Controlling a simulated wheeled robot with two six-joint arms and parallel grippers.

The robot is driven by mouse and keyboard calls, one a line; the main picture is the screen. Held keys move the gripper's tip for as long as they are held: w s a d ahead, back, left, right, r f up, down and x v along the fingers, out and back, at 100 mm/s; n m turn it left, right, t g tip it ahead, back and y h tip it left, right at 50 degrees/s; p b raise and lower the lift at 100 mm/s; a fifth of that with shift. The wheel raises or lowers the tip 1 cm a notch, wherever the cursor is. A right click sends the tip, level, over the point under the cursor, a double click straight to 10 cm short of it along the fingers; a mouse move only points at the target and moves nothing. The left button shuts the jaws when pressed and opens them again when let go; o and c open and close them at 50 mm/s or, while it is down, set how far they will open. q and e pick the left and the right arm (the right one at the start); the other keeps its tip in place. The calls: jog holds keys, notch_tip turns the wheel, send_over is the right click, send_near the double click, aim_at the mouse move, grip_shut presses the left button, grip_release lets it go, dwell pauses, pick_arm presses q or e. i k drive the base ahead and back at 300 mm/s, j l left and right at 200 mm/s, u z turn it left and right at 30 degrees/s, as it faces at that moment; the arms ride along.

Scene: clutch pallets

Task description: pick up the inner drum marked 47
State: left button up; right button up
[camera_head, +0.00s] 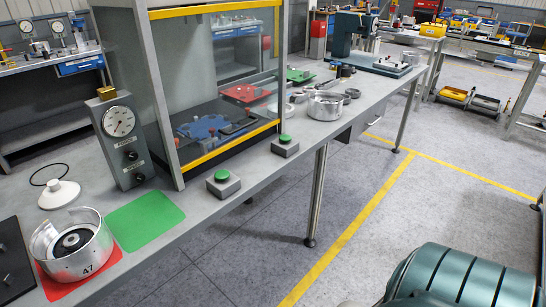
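The inner drum marked 47 (95,258) is a silvery, open-topped metal drum at the lower left of the head view. It stands upright on a red mat (58,289) near the bench's front edge, its number low on the wall facing me. Its rim has a stepped cut, and a dark ring-shaped part with a pale centre shows inside. A similar silvery drum (324,110) stands further along the bench; I can read no number on it. Neither of my grippers shows in this view.
A bare green mat (146,221) lies right of the drum. Behind are a white cone-shaped part (59,193), a black ring (49,174) and a grey gauge box (121,145). A dark plate with pins (15,262) lies left. A green-button box (223,183) stands near the front edge.

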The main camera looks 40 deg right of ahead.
aim_at(77, 266)
jog(key=l, duration=0.95)
jog(key=k+l+u, duration=0.1)
jog(key=l, duration=0.85)
jog(key=k+l, duration=0.1)
jog(key=l, duration=0.85)
